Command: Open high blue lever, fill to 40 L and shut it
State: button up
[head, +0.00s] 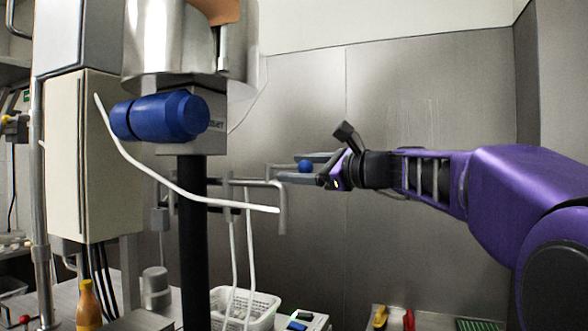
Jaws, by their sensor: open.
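A small round blue knob (305,166) shows at my gripper (287,167), between its two fingers in this view. The fingers are open and point left; I cannot tell whether they touch the knob. The knob may be the end of the blue lever; its stem is not visible. A thick blue cylinder (160,117) lies sideways below a shiny steel vessel (190,50). Grey bent pipes (283,212) run just below and left of my gripper. No litre reading is legible.
A long white curved rod (150,177) crosses in front of a black column (193,240). A white perforated basket (245,308) and an orange bottle (88,305) stand low on the left. The steel wall (430,110) behind my arm is bare.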

grip_shut()
dwell(0.3)
dwell(1.1)
